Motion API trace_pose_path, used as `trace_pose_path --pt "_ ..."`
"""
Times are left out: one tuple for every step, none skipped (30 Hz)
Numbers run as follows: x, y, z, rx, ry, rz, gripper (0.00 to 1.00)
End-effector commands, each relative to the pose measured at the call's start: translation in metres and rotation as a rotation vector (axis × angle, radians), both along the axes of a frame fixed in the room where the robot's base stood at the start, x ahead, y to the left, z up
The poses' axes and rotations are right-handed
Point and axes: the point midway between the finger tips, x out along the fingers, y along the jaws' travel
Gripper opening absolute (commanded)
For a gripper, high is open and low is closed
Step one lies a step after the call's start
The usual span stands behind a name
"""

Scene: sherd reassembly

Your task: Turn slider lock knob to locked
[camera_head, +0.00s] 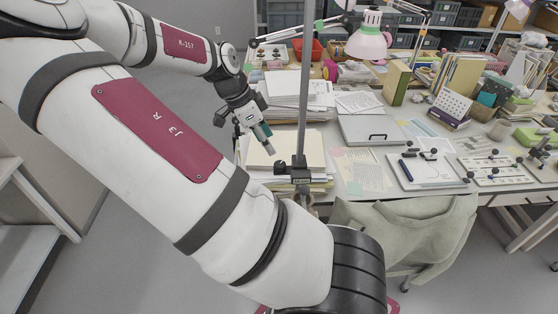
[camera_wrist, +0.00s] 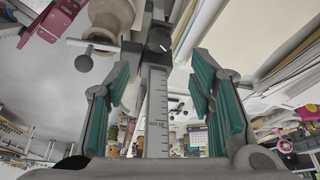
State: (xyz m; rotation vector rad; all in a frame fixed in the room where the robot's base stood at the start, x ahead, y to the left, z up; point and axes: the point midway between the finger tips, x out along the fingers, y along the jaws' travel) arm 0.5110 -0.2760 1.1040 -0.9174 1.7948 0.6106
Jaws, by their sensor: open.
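In the wrist view a grey upright column with a ruled scale (camera_wrist: 157,120) runs up the middle of the picture. A dark round knob with a pale mark (camera_wrist: 159,40) sits on it near the top; I take it for the slider lock knob, but cannot tell its set position. My gripper (camera_wrist: 163,62) is open, its teal-padded fingers on either side of the column in the picture. The knob lies beyond the fingertips, apparently not held. In the head view my gripper (camera_head: 264,138) hangs left of the grey column (camera_head: 304,90); the knob is not clear there.
A metal T-handle (camera_wrist: 88,58) shows left of the column. In the head view a black clamp (camera_head: 292,174) stands at the column's foot, close to paper stacks (camera_head: 300,150). A chair with a grey-green cloth (camera_head: 410,235) is at the desk's front. The bench right holds boards with small fittings.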

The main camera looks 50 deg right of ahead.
Motion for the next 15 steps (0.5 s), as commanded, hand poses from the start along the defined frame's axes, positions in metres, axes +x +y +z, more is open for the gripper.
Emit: trace_pose_path --pt "-0.005 -0.004 -0.010 0.000 0.004 -0.006 0.49" --pt "-0.007 -0.005 -0.015 0.001 0.003 -0.005 0.49" --pt "-0.008 -0.008 -0.023 0.001 0.003 -0.004 0.49" --pt "-0.009 -0.010 -0.028 0.001 0.004 -0.004 0.49" --pt "-0.011 -0.012 -0.034 0.002 0.003 -0.005 0.49" --pt "-0.013 -0.014 -0.040 0.001 0.004 -0.004 0.49" --pt "-0.014 -0.016 -0.046 0.002 0.003 -0.004 0.49" --pt "-0.015 -0.018 -0.051 0.001 0.003 -0.003 0.49" --pt "-0.016 -0.019 -0.057 0.002 0.003 -0.002 0.49" --pt "-0.018 -0.021 -0.061 0.002 0.002 -0.003 0.49" --pt "-0.019 -0.022 -0.065 0.001 0.003 -0.003 0.49" --pt "-0.019 -0.023 -0.070 0.001 0.002 -0.002 0.49" --pt "-0.020 -0.025 -0.073 0.002 0.002 -0.001 0.49" --pt "-0.021 -0.026 -0.076 0.001 0.001 -0.001 0.49" --pt "-0.021 -0.027 -0.079 0.001 0.000 -0.001 0.49"
